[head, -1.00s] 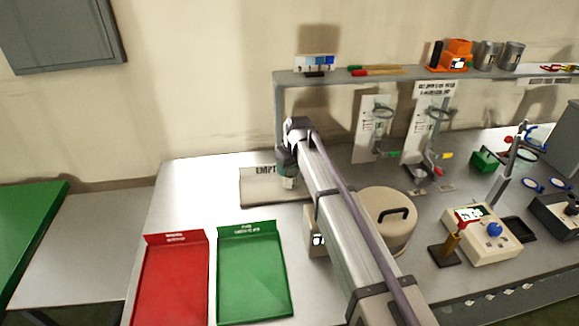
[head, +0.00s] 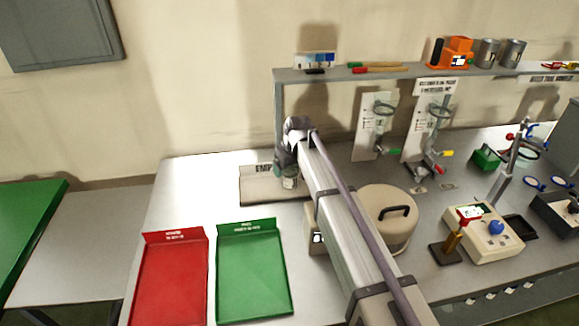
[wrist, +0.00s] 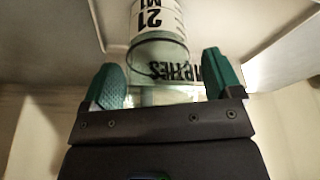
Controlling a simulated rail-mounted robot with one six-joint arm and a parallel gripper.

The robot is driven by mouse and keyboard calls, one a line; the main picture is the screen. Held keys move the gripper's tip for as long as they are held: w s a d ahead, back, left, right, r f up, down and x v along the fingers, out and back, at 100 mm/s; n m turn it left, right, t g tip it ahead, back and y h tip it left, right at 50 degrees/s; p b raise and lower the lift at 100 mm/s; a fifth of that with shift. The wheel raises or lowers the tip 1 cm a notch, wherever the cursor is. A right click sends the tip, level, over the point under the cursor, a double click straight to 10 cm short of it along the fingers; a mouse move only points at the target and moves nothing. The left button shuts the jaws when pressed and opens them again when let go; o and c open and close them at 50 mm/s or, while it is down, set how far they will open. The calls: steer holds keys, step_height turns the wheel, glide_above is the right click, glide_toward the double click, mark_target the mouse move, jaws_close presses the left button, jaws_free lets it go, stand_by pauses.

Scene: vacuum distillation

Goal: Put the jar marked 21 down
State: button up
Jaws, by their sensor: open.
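The jar marked 21 is a clear glass jar with a white label, seen in the wrist view (wrist: 155,28). In the head view the jar (head: 289,183) stands at the right part of the grey mat lettered for empties (head: 257,197), just below my gripper. My gripper (wrist: 165,78) is open, with one green finger on each side of the jar's near end and a gap beside each. In the head view my gripper (head: 286,165) is small and partly hidden by my arm.
A red tray (head: 168,280) and a green tray (head: 252,275) lie in front. A round lidded vessel (head: 388,225) stands right of my arm. A shelf (head: 360,76) runs behind. The table left of the mat is clear.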

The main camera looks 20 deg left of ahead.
steer(key=p+v, duration=1)
steer(key=v, duration=0.1)
steer(key=shift+a+r+p, duration=0.1)
steer(key=shift+p, duration=0.25)
steer(key=s+d+r+m+h+p, duration=0.1)
steer(key=s+d+m, duration=0.2)
steer(key=s+d, duration=0.4)
steer(key=s+d+r+m+g+p, duration=0.1)
steer(key=s+d+m, duration=0.3)
steer(key=d, duration=1.6)
steer(key=s+d+r+m+g+h+p, duration=0.1)
steer(key=s+d+r+m+p, duration=0.1)
steer(key=s+d, duration=1)
steer(key=d+m+p, duration=0.1)
steer(key=d, duration=0.1)
steer(key=shift+s+d+r+h, duration=0.25)
steer(key=shift+d+r+h, duration=0.05)
steer(key=shift+r, duration=0.05)
